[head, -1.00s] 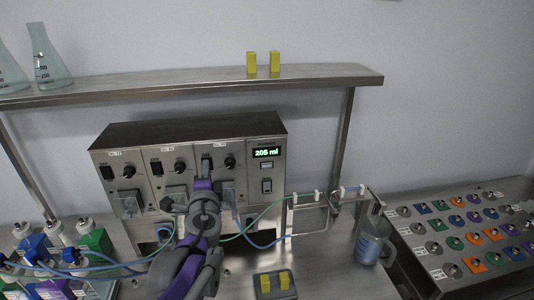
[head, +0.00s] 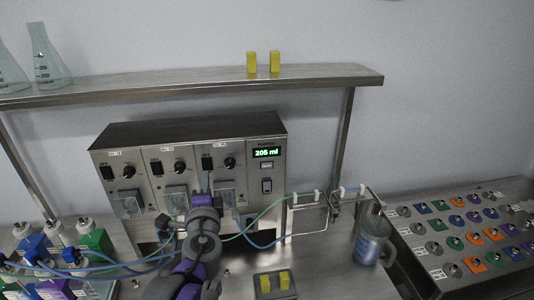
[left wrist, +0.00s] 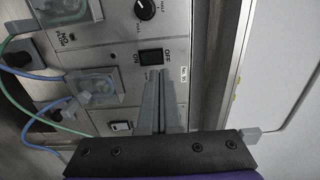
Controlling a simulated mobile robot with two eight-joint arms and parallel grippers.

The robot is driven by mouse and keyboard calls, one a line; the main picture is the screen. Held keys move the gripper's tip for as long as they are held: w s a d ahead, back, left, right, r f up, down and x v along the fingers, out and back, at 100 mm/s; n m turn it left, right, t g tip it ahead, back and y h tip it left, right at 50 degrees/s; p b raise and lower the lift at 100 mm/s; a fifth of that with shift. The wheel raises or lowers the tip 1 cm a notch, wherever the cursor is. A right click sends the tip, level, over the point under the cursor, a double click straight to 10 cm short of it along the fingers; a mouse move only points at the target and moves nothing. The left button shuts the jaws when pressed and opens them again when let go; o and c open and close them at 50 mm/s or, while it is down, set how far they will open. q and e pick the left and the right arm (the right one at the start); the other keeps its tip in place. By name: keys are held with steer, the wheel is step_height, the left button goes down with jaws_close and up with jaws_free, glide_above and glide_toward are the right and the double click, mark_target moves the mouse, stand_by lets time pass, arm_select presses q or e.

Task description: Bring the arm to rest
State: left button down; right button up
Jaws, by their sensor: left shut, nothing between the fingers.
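My left arm, grey and purple, rises from the bottom of the head view in front of the pump unit (head: 203,135). Its left gripper (head: 209,178) is shut and empty, with the fingers pointing at the unit's front panel. In the left wrist view the closed fingers (left wrist: 160,74) appear just beside the black ON/OFF rocker switch (left wrist: 151,57); I cannot tell whether they touch the panel. That switch, the third one (head: 207,163), is uncovered in the head view. My right gripper is not in view.
The display (head: 267,153) reads 205 ml. A block with yellow pieces (head: 274,285) lies in front. Bottles (head: 95,240) with tubing crowd the left.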

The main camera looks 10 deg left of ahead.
arm_select(q)
steer(key=shift+s+d, duration=0.15)
steer(key=shift+s, duration=0.35)
steer(key=s+a+f+n+g, duration=0.2)
steer(key=s+f+n+g, duration=0.25)
steer(key=s+f, duration=0.2)
steer(key=s+a+f+n+g, duration=0.3)
steer(key=s+f+n, duration=0.3)
steer(key=f, duration=0.1)
steer(key=s+d+f+n+g+h, duration=0.3)
steer(key=s+d+f+n+h, duration=0.1)
steer(key=s+d+f, duration=0.4)
steer(key=shift+s+d+f+h, duration=0.35)
steer(key=shift+s+f+h, duration=0.15)
steer(key=shift+s+f, duration=0.45)
steer(key=shift+w+g, duration=0.1)
steer(key=shift+g, duration=0.15)
stand_by(0.7)
